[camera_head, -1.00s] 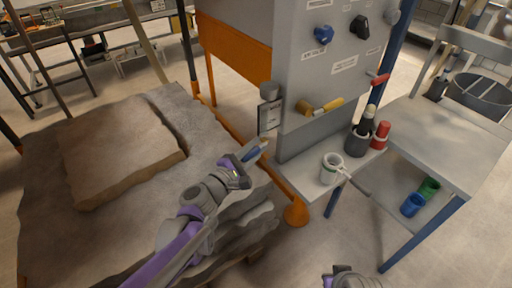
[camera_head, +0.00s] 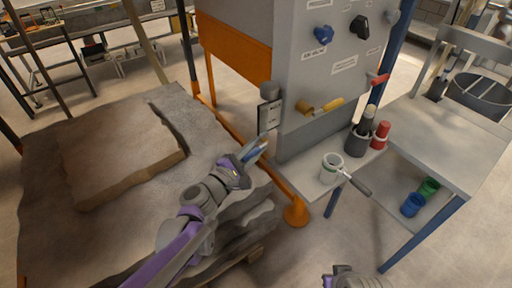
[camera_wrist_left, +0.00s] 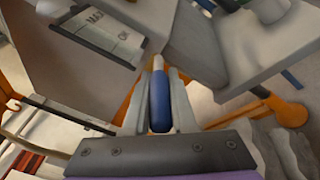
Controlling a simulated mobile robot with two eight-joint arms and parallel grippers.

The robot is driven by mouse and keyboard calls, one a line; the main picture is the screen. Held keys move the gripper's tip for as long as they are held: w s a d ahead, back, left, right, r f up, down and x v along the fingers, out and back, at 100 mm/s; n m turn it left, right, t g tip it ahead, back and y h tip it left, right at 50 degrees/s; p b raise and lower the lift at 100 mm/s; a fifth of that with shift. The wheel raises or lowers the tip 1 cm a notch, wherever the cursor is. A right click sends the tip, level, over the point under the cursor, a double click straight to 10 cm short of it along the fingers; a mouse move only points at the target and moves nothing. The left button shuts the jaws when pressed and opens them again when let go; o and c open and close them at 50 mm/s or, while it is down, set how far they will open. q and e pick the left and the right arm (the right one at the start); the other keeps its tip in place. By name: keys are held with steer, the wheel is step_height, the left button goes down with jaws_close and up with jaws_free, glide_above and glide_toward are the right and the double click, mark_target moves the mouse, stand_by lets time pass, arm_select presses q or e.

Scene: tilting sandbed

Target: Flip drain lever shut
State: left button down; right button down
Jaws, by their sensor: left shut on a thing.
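A lever with a yellow handle on a brass valve (camera_head: 320,106) sticks out from the grey panel's lower front, its handle pointing right and slightly up. A red-handled lever (camera_head: 378,79) is higher on the panel's right side. I cannot read which is labelled drain. My left gripper (camera_head: 252,152) is shut on a blue pen-like thing with a pale tip, also seen in the left wrist view (camera_wrist_left: 160,105). It is left of and below the yellow handle, apart from it. My right gripper (camera_head: 345,279) shows only partly at the bottom edge; its fingers are unclear.
The sandbed (camera_head: 60,240) fills the left. A white cup (camera_head: 331,168), a dark holder (camera_head: 357,141) and a red container (camera_head: 380,135) stand on the shelf beside the panel. A hanging card (camera_head: 269,115) is close above my left gripper. A grey table (camera_head: 450,130) is at right.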

arm_select(q)
steer(key=shift+s+a+r+m+g+y+p, duration=0.1)
steer(key=shift+r+m+g+y+p, duration=0.1)
steer(key=shift+g+y+p, duration=0.35)
steer(key=shift+r+m+g+y+p, duration=0.15)
steer(key=shift+m+g+y+p, duration=0.1)
steer(key=shift+g+p, duration=0.5)
steer(key=c, duration=0.7)
jaws_free()
steer(key=shift+c, duration=0.2)
steer(key=shift+f+t, duration=0.1)
steer(key=shift+t, duration=0.2)
